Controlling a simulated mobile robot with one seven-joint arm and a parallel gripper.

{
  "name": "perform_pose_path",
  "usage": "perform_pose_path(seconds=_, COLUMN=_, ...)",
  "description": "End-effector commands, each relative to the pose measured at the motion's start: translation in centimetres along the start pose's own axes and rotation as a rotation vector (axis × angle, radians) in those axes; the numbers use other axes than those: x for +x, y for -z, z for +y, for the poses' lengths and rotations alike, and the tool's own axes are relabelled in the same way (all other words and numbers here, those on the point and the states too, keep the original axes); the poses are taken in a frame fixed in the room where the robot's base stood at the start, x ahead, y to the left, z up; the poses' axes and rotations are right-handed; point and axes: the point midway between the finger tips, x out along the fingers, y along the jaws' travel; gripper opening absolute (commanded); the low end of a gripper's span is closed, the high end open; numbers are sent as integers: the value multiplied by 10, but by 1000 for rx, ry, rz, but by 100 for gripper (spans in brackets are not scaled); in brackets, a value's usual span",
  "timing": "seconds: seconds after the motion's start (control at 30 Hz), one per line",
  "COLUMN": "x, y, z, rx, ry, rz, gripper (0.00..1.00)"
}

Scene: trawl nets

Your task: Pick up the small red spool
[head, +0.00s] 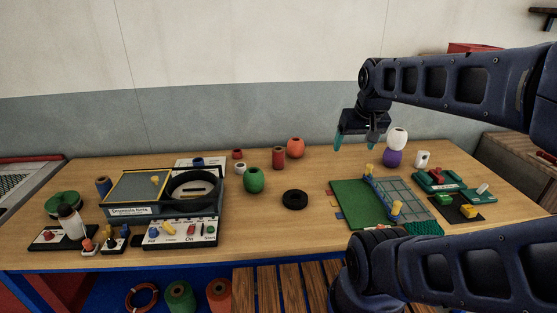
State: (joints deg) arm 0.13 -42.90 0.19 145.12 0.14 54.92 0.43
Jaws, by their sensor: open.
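A small, short red spool (238,154) stands toward the back of the wooden table (310,226), left of centre. A taller dark red spool (278,158) stands to its right. A white spool (240,168) is just in front of the small red one. My gripper (355,142) is open and empty, pointing down above the table's back right part. It is well to the right of the small red spool and apart from it.
A green float (254,181) and a black ring (295,199) lie nearer the front. An orange float (295,148) stands at the back. A console (180,222) fills the left. A green mat with netting (350,206) and white and purple floats (397,140) are right.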

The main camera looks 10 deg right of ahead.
Motion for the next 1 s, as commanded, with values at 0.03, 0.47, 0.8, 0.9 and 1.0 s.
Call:
perform_pose_path(seconds=0.03, x=0, y=4, z=-1, rx=10, ry=2, rz=-4, gripper=79)
perform_pose_path(seconds=0.47, x=19, y=97, z=-16, rx=321, ry=14, rz=-92, gripper=79)
perform_pose_path(seconds=0.8, x=58, y=176, z=-36, rx=597, ry=-9, rz=-165, gripper=79)
perform_pose_path(seconds=0.9, x=74, y=198, z=-43, rx=678, ry=-22, rz=-187, gripper=79)
perform_pose_path(seconds=1.0, x=92, y=219, z=-51, rx=758, ry=-37, rz=-206, gripper=79)
